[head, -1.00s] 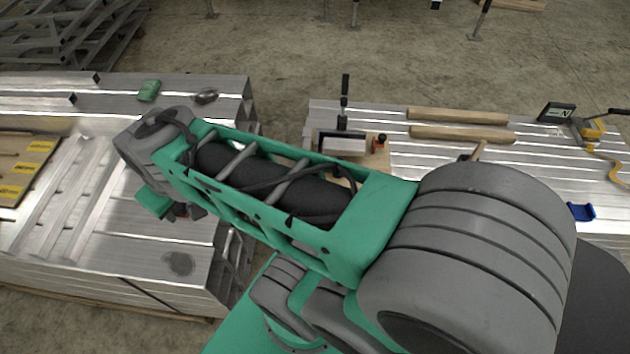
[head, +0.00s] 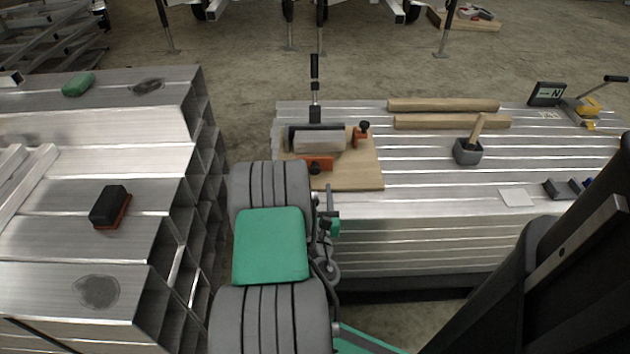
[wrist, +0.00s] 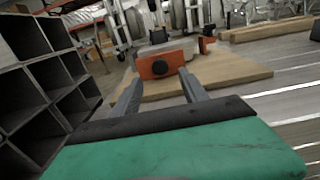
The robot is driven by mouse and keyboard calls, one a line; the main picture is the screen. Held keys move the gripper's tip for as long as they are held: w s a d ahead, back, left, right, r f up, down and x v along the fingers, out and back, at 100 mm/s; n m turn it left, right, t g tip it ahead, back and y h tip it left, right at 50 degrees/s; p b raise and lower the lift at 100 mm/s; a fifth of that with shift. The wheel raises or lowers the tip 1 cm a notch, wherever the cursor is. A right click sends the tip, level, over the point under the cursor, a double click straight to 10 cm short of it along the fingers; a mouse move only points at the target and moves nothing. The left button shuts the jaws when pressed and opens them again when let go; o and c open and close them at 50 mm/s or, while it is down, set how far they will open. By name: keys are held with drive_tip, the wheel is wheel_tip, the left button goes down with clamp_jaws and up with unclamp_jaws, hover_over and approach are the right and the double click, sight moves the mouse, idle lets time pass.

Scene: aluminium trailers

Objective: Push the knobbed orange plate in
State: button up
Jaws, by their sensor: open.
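The orange plate (head: 315,164) has a dark round knob on its near face. It stands at the front of a wooden board (head: 358,178), before a grey metal block (head: 318,140) held in a dark fixture. In the wrist view the orange plate (wrist: 172,63) is straight ahead, just beyond and between my fingertips. My gripper (wrist: 160,79) is open with nothing between its fingers. I see no clear contact with the plate. In the head view my arm hides most of the gripper. A second orange piece with a dark knob (head: 361,134) is at the block's right side.
A black-handled upright clamp (head: 315,85) rises behind the block. A stack of metal profiles at left carries a black brush-like block (head: 110,206). A gap separates the two stacks.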

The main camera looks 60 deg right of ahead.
sight(315, 171)
drive_tip(key=p+x, duration=0.2)
drive_tip(key=x, duration=0.1)
drive_tip(key=p+x, duration=0.2)
drive_tip(key=x, duration=0.1)
drive_tip(key=shift+r, duration=0.2)
drive_tip(key=shift+w+d+f, duration=0.2)
drive_tip(key=shift+d, duration=0.2)
clamp_jaws()
idle(1.0)
